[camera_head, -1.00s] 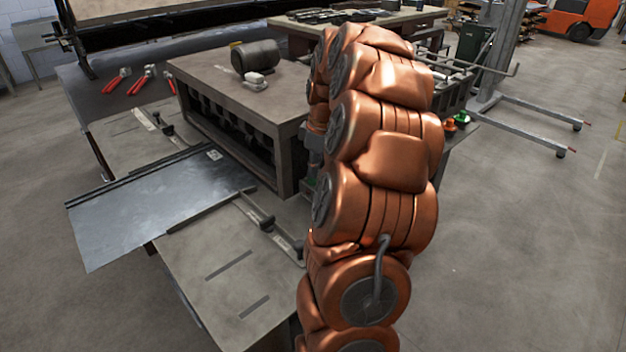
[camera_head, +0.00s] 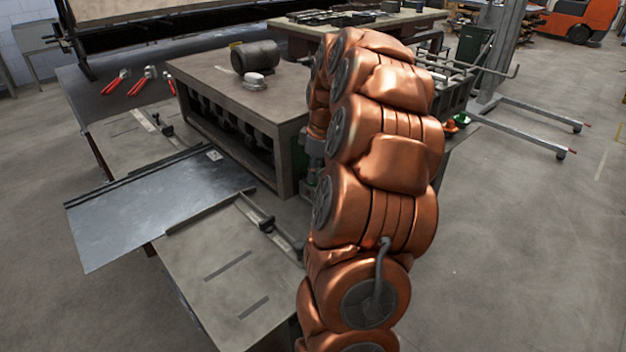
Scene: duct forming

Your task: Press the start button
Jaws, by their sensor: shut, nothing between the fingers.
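A green button (camera_head: 461,119) shows just right of my copper arm, on the right side of the machine. A red-orange button (camera_head: 450,126) sits beside it, nearer to my arm. My arm rises through the middle of the view and bends over at the top. My gripper (camera_head: 311,172) points down at the left of the arm, beside the machine's front right corner. Only a small grey and dark part of it shows; the arm hides most of it. It is shut and empty, left of the buttons and apart from them.
The machine's heavy table (camera_head: 215,88) carries a dark motor (camera_head: 256,57) and a small white item (camera_head: 255,80). A metal sheet (camera_head: 150,212) lies on the front table (camera_head: 225,275). Red-handled tools (camera_head: 116,82) lie at left. Floor at right is clear up to a lifter (camera_head: 530,122).

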